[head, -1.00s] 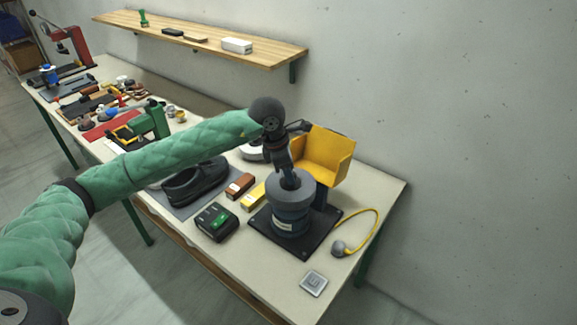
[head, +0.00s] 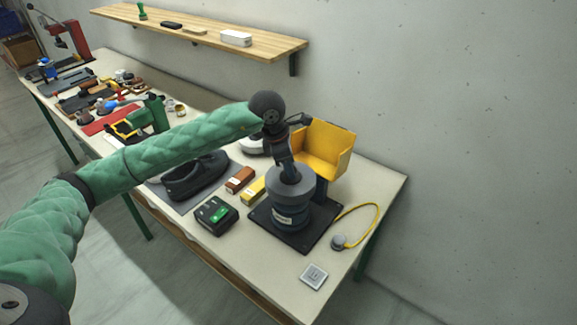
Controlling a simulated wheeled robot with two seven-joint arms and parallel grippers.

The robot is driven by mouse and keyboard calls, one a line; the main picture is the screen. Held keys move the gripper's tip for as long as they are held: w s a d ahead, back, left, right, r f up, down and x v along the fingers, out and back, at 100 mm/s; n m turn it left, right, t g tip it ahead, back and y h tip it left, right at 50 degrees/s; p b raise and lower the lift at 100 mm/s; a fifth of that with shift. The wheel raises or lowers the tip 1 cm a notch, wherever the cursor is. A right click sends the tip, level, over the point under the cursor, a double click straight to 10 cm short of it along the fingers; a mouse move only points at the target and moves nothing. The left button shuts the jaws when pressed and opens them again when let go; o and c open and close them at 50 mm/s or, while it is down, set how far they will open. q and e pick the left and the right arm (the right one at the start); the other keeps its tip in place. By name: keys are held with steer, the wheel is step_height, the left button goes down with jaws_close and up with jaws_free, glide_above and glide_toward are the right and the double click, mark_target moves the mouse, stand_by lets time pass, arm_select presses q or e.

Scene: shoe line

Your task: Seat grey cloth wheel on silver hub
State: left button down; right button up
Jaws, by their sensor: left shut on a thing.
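My left gripper (head: 289,172) points down over the polishing machine (head: 291,215) at the right end of the bench. It is shut on the grey cloth wheel (head: 277,187), a thick grey disc that lies flat at the top of the machine's dark round body. The silver hub is hidden under the wheel and gripper, so I cannot tell whether the wheel is fully down on it. My right gripper is not in view.
A yellow guard (head: 325,150) stands just behind the machine. A yellow cable with a grey knob (head: 338,242) lies to its right. A black shoe (head: 195,178), brown block (head: 240,179), yellow block (head: 253,192) and black-green box (head: 216,215) lie left. A small square plate (head: 313,276) lies in front.

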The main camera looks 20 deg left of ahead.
arm_select(q)
steer(key=shift+s+a+b, duration=0.1)
steer(key=shift+a+b, duration=0.05)
steer(key=shift+b, duration=0.15)
steer(key=shift+f, duration=0.2)
stand_by(0.3)
